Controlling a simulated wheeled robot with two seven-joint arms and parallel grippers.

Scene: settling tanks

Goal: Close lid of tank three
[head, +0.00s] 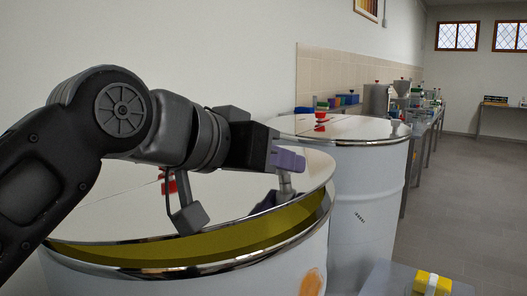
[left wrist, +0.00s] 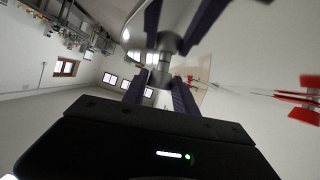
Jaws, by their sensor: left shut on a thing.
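The near white tank (head: 311,256) has a shiny, mirror-like lid (head: 120,215). The lid is partly raised; a yellow band (head: 200,250) of the tank's inside shows between lid and front rim. My left gripper (head: 288,165), with purple fingers, is over the right part of the lid, shut on a grey post-like handle (head: 285,184). In the left wrist view the handle (left wrist: 163,62) stands between the fingers. A red fitting (head: 168,184) is partly hidden behind my arm. I cannot read which tank is number three. My right gripper is not in view.
A second white tank (head: 370,190) stands just behind, its lid (head: 345,127) lying flat. Benches with small containers (head: 376,98) line the wall beyond. A yellow item (head: 432,283) lies on a grey surface at front right. The floor (head: 475,200) on the right is clear.

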